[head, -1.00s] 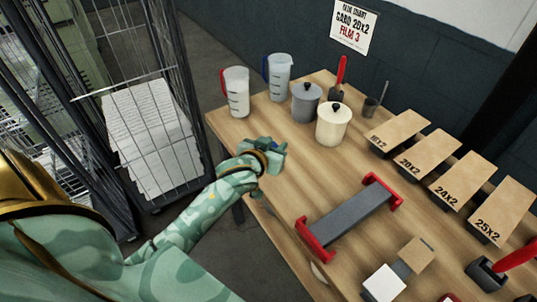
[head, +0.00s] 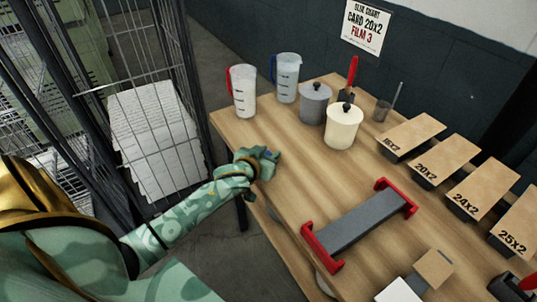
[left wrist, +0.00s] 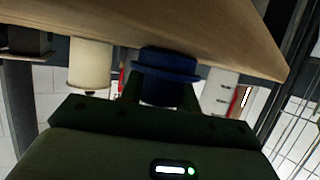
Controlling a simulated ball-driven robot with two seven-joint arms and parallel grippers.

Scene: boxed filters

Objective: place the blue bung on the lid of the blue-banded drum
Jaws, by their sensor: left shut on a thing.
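My left gripper (head: 268,160) is at the left edge of the wooden table, in front of the jugs and pots. In the left wrist view it is shut on a dark blue bung (left wrist: 165,70), which has a wide brim and stands between the fingers. The bung's far end is against or near the table's edge in that picture; I cannot tell whether they touch. In the head view the bung is mostly hidden by the hand. No blue-banded drum shows in either view. My right gripper is not in view.
The table (head: 290,185) bears two jugs (head: 243,90), a grey pot (head: 315,103), a cream pot (head: 343,126), a red-handled grey tray (head: 360,220) and several labelled boxes (head: 410,136). A wire cage trolley (head: 155,60) with a white stack stands left. Table wood between gripper and tray is clear.

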